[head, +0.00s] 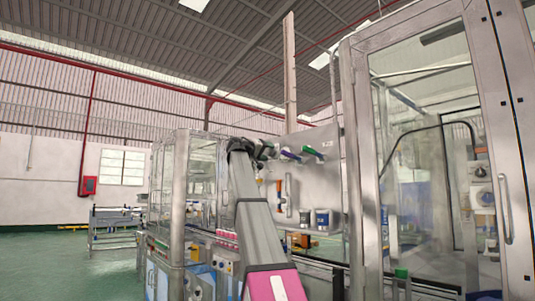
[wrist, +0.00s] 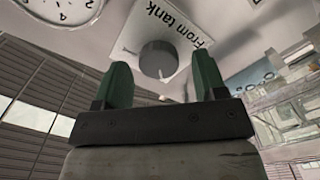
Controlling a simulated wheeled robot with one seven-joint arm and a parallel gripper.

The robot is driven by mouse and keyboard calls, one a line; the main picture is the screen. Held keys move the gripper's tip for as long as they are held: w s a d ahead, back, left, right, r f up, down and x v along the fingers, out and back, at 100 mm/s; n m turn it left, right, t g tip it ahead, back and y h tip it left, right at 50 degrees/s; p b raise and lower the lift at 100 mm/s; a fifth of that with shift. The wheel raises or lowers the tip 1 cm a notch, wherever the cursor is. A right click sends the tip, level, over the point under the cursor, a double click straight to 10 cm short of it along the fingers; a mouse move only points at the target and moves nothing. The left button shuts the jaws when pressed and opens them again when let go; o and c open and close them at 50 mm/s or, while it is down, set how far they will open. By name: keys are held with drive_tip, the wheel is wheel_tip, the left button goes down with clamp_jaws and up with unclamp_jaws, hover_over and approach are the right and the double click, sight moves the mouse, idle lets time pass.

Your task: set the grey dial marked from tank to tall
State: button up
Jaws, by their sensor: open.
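The grey dial (wrist: 158,59) sits on a white plate (wrist: 182,22) lettered "From tank" and shows in the wrist view, just beyond my fingertips. A small light mark shows at its lower edge; I cannot read a setting by it. My gripper (wrist: 163,78) is open, its two green fingers apart on either side of the dial in the picture, with nothing between them. I cannot tell whether the fingers reach past the dial's face.
A round white gauge (wrist: 58,10) is near the plate at upper left in the wrist view. A glazed metal-framed door (head: 425,150) stands at right. Green floor (head: 112,262) is open at left.

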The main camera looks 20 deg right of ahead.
drive_tip(key=v, duration=1)
drive_tip(key=shift+a, duration=0.15)
drive_tip(key=w+a+f+n+y, duration=0.1)
drive_tip(key=w+f+n+y, duration=0.1)
drive_tip(key=f, duration=1.4)
drive_tip(key=w+f+n+y, duration=0.1)
drive_tip(key=w+f+y, duration=0.15)
drive_tip(key=f, duration=1.25)
drive_tip(key=s+a+f+n+y, duration=0.1)
drive_tip(key=s+f+y, duration=0.1)
drive_tip(key=f, duration=1)
drive_tip(key=s+a+f+n+y, duration=0.1)
drive_tip(key=s+a+f+y, duration=0.1)
drive_tip(key=f, duration=1.1)
drive_tip(key=s+a+f+g+y, duration=0.2)
drive_tip(key=s+a+f, duration=0.1)
drive_tip(key=s+f, duration=0.7)
drive_tip(key=s+a+f+g+y, duration=0.2)
drive_tip(key=s+f, duration=0.8)
drive_tip(key=f, duration=0.7)
drive_tip(key=s+a+f+g+y, duration=0.2)
drive_tip(key=s+a+f+y, duration=0.2)
drive_tip(key=s+f, duration=0.7)
wheel_tip(320, 180, down, 2)
drive_tip(key=shift+f, duration=0.15)
